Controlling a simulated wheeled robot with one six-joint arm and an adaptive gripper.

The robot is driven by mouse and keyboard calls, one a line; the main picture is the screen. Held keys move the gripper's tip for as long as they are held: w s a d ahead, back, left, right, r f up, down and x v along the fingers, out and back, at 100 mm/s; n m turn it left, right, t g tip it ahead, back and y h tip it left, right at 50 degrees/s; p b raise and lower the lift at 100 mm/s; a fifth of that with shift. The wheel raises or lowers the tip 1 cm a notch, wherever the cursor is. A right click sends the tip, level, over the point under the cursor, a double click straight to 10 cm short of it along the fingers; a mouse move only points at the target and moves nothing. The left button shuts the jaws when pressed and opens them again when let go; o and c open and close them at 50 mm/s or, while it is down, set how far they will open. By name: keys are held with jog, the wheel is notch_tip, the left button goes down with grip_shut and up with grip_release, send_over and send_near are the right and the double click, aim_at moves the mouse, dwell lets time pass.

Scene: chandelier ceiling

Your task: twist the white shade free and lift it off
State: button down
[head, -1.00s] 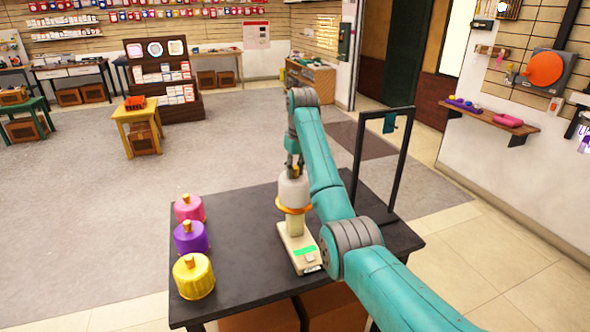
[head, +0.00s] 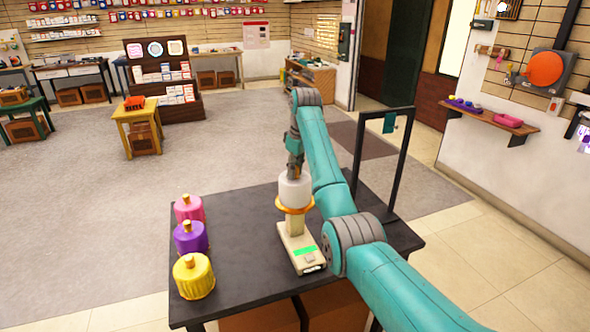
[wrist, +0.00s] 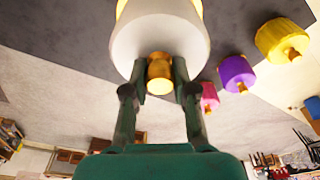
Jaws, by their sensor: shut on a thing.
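The white shade (head: 294,191) sits upright on the lamp stand (head: 297,243), above an orange ring (head: 294,206), on the dark table. In the wrist view the shade (wrist: 160,38) fills the top middle, with its gold knob (wrist: 159,72) between my fingers. My gripper (wrist: 159,80) is shut on this knob, one finger on each side. In the head view my gripper (head: 294,173) comes down on the shade from above, and the knob is hidden there. The stand's base has a green panel (head: 305,251).
Pink (head: 189,208), purple (head: 190,237) and yellow (head: 193,276) shades with gold knobs stand along the left side of the dark table (head: 245,265). A black upright frame (head: 408,165) stands at the table's right. Bare tabletop lies between the shades and the stand.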

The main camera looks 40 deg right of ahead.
jog(key=shift+r, duration=1.8)
